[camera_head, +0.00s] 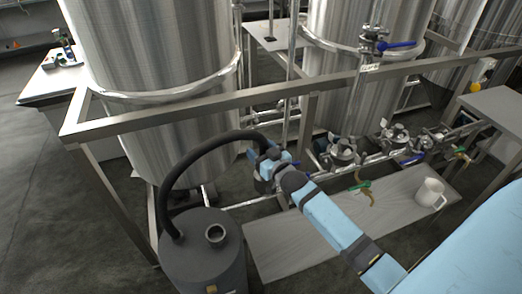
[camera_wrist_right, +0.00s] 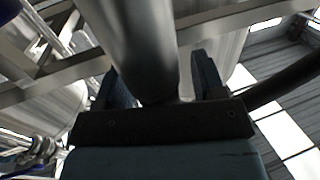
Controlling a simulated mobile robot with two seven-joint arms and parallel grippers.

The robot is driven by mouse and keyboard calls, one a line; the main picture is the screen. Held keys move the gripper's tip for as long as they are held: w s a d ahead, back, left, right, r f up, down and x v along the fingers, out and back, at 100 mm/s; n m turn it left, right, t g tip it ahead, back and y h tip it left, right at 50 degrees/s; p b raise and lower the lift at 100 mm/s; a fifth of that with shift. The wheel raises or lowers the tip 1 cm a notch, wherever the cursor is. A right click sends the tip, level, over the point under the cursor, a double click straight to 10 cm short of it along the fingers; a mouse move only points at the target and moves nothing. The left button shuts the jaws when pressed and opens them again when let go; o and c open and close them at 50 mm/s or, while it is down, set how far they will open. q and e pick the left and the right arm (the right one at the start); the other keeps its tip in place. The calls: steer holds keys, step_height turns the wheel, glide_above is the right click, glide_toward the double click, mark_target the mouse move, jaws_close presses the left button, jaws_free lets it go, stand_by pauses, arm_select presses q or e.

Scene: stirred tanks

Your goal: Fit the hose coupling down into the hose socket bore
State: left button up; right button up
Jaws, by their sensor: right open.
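My right gripper (camera_head: 264,160) is at the frame of the steel tanks, at the far end of the black hose (camera_head: 205,147). Its fingers are open. In the right wrist view a dark grey cylinder (camera_wrist_right: 143,45) stands between the two fingers of the gripper (camera_wrist_right: 162,80); it may be the hose coupling, and I cannot tell whether the fingers touch it. The hose arches up from a dark grey drum (camera_head: 200,262). On the drum's lid is a round open collar (camera_head: 216,233), possibly the hose socket. My left gripper is not in view.
A steel rail (camera_head: 200,110) runs in front of two large tanks (camera_head: 150,60). Pipes and valves (camera_head: 342,152) lie behind a low grey bench (camera_head: 290,245). A white mug (camera_head: 430,193) and a green-handled tool (camera_head: 362,187) are on the bench. Its left part is clear.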

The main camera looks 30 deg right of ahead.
steer(key=s, duration=1.4)
steer(key=shift+d, duration=0.15)
steer(key=shift+w, duration=0.1)
